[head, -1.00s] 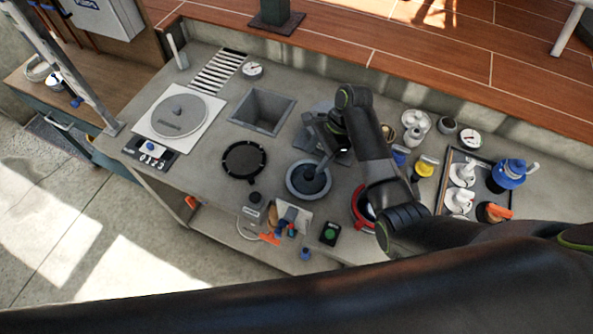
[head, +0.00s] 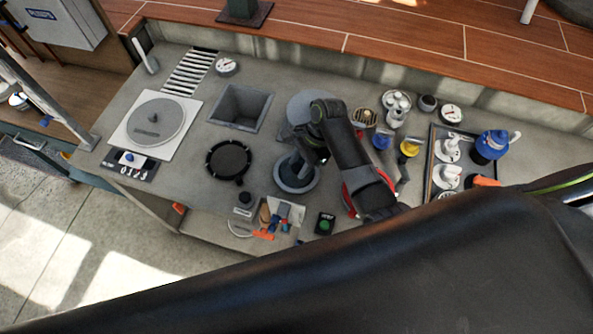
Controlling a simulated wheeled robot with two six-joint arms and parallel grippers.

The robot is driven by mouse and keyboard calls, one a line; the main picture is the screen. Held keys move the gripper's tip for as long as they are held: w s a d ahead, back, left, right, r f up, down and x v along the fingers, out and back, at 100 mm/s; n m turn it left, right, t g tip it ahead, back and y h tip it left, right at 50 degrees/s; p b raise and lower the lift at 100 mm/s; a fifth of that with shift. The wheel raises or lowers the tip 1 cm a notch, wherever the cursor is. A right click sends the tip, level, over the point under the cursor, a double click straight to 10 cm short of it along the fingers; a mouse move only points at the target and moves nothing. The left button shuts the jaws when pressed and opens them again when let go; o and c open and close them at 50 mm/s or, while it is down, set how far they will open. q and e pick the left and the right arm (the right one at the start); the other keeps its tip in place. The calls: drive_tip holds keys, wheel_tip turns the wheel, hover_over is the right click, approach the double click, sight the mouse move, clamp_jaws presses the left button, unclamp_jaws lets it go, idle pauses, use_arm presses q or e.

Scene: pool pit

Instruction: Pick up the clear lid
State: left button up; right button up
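A round grey-blue piece with a pale rim (head: 283,181) lies on the counter, right of the black ring-shaped housing (head: 229,160). It looks like the clear lid, though it is too small to be sure. My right gripper (head: 302,172) points down over its middle and hides part of it. I cannot tell whether the fingers touch it or how far they are apart. My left gripper is out of view.
A pale disc (head: 303,103) lies behind my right wrist. A square basin (head: 240,106) is at the back. A tray (head: 434,165) with fittings and a blue jug (head: 490,146) stands right. Small tools (head: 283,214) lie at the front edge.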

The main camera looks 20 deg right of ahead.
sight(298, 165)
drive_tip(key=shift+c, duration=1.2)
drive_tip(key=shift+w+a, duration=0.1)
drive_tip(key=shift+w, duration=0.05)
clamp_jaws()
use_arm(q)
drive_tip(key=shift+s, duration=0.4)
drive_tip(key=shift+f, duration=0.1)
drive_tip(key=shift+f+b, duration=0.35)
drive_tip(key=shift+b, duration=0.05)
use_arm(e)
wheel_tip(298, 165, up, 10)
